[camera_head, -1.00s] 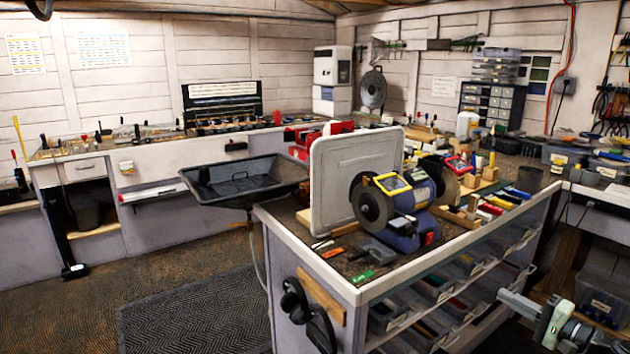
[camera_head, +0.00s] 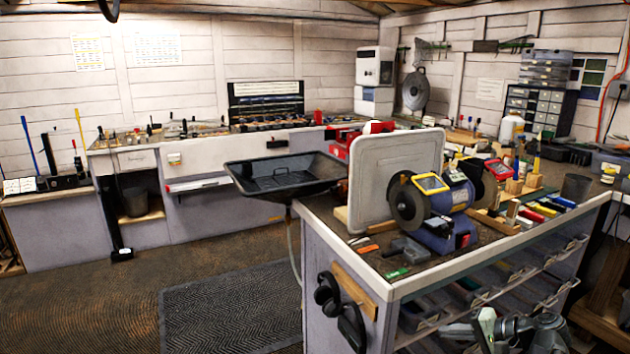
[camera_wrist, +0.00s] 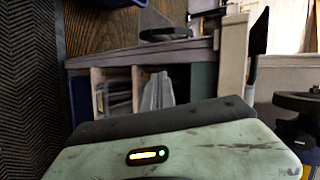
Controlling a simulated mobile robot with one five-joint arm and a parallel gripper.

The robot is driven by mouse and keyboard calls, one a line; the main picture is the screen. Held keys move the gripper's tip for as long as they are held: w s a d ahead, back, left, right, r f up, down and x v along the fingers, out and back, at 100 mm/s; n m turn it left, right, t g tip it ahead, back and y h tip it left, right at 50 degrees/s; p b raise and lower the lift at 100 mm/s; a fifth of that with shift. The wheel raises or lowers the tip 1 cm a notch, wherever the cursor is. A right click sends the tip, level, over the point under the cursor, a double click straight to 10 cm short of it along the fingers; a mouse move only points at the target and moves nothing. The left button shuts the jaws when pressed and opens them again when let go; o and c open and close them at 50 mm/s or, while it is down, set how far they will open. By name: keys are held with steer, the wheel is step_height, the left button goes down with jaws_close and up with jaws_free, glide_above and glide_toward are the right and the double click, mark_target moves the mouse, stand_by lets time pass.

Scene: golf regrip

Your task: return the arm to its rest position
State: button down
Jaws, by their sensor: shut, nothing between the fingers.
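My gripper (camera_head: 452,331) shows small at the bottom right of the head view, low beside the drawer side of the workbench (camera_head: 590,205). It is shut and empty. Part of my arm shows right behind it, cut off by the lower picture edge. In the wrist view, a pale green casing of mine with a small lit display fills the lower part, and the fingertips cannot be made out there.
A bench grinder (camera_head: 440,205) and an upright grey panel (camera_head: 385,180) stand on the workbench. A black tray (camera_head: 285,175) juts out left of it. Ear defenders (camera_head: 340,310) hang on its end. Open floor with a dark mat (camera_head: 235,310) lies left.

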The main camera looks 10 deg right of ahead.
steer(key=a+f+n+g+h, duration=0.3)
steer(key=a+f, duration=0.1)
steer(key=a, duration=0.5)
steer(key=s+a+f+n+g+h, duration=0.1)
steer(key=a+f+n+g+h, duration=0.2)
steer(key=a, duration=0.6)
steer(key=a+f+n+g+h, duration=0.25)
steer(key=a+f, duration=0.25)
steer(key=a, duration=0.3)
step_height(320, 180, up, 15)
steer(key=p, duration=1.4)
steer(key=shift+r+n+p, duration=0.15)
steer(key=shift+n+p, duration=0.2)
steer(key=shift+p, duration=0.05)
steer(key=shift+y, duration=0.25)
